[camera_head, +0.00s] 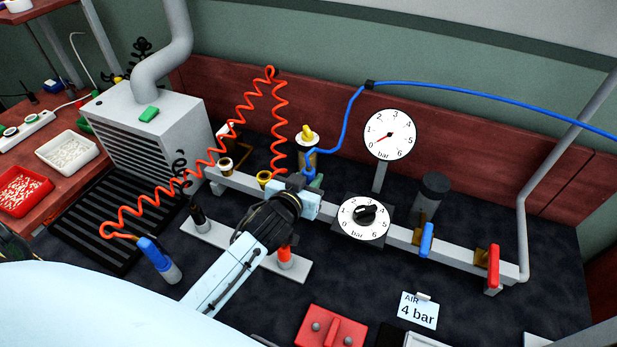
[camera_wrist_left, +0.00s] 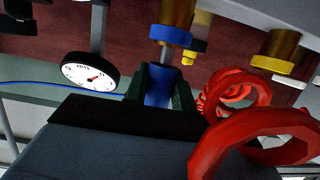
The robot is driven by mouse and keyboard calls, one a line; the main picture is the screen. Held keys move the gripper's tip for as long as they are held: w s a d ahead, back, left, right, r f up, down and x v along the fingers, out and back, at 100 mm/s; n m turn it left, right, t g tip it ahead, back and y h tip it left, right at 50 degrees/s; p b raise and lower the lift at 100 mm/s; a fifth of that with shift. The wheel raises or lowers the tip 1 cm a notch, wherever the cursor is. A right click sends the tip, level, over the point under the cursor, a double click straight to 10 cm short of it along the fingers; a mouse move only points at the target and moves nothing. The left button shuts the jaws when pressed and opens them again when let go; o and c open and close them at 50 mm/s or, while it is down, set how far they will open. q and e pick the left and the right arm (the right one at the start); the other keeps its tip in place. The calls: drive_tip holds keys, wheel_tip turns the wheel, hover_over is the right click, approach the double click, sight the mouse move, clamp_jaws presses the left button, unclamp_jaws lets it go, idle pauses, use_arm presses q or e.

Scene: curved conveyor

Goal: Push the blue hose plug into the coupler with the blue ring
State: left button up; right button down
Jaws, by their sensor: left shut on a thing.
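My left gripper (camera_head: 312,184) is shut on the blue hose plug (camera_head: 309,172) at the manifold bar. In the left wrist view, the blue plug (camera_wrist_left: 158,86) sits between the dark green fingers (camera_wrist_left: 160,92). Its silver tip points at the brass coupler with the blue ring (camera_wrist_left: 170,36) and lines up close under the ring. I cannot tell whether the tip is touching or slightly inside. In the head view that coupler is hidden by my gripper. The blue hose (camera_head: 345,125) rises from the plug and runs off right. My right gripper is not in view.
A yellow-ringed brass coupler (camera_head: 265,178) stands just left of my gripper. The red coiled hose (camera_head: 245,110) loops close by and crosses near my wrist camera. The regulator dial (camera_head: 363,219) and pressure gauge (camera_head: 389,135) stand right, with blue (camera_head: 427,240) and red (camera_head: 493,266) valve handles beyond.

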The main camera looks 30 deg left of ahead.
use_arm(q)
drive_tip(key=shift+f+b, duration=0.5)
drive_tip(key=shift+f, duration=0.4)
drive_tip(key=o, duration=1.1)
drive_tip(key=p+v, duration=0.1)
drive_tip(key=v, duration=1.2)
drive_tip(key=shift+s+r, duration=0.1)
drive_tip(key=shift+s, duration=0.1)
